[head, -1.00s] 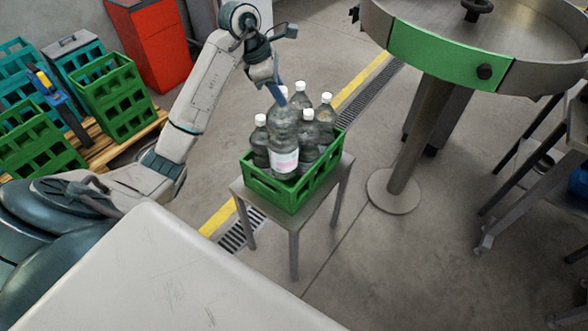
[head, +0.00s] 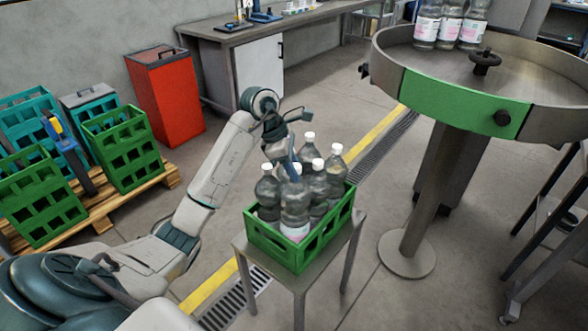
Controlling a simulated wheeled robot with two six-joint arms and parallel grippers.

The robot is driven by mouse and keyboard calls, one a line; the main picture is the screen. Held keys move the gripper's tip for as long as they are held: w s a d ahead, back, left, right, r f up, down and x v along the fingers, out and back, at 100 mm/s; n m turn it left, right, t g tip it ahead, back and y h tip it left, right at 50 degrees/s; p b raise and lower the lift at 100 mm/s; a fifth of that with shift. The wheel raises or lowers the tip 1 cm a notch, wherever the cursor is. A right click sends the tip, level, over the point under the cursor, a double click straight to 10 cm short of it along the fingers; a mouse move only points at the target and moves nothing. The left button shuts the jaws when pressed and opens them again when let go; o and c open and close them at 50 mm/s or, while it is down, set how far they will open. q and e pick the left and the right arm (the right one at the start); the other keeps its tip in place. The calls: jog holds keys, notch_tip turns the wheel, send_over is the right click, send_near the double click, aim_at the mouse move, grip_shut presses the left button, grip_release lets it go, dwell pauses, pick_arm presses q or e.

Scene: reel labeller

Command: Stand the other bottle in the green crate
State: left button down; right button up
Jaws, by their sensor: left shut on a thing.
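The green crate (head: 275,248) stands on a small grey table in the middle of the head view. Several clear bottles with white caps stand upright in it, such as one at the back right (head: 337,172). The bottle with a white and pink label (head: 295,206) is at the crate's front, upright, its lower part hidden behind the crate wall. My left gripper (head: 293,165) is shut on this bottle near its cap; the fingers are small and partly hidden. I cannot tell whether the bottle touches the crate floor. My right gripper is not in view.
A round steel table (head: 420,62) with a green panel stands at the right, with three labelled bottles (head: 450,22) on it. Green crates (head: 125,150) and teal crates sit on a pallet at the left, near a red bin (head: 168,98). Floor around the small table is clear.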

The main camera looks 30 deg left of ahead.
aim_at(295, 209)
pick_arm(q)
jog(key=shift+f+p, duration=0.4)
jog(key=shift+p, duration=0.05)
jog(key=shift+f+p, duration=0.55)
jog(key=shift+f, duration=1.3)
jog(key=shift+w+f, duration=0.1)
jog(key=shift+f, duration=0.15)
jog(key=shift+f, duration=0.1)
jog(key=c, duration=1.1)
grip_release()
jog(key=shift+s, duration=0.2)
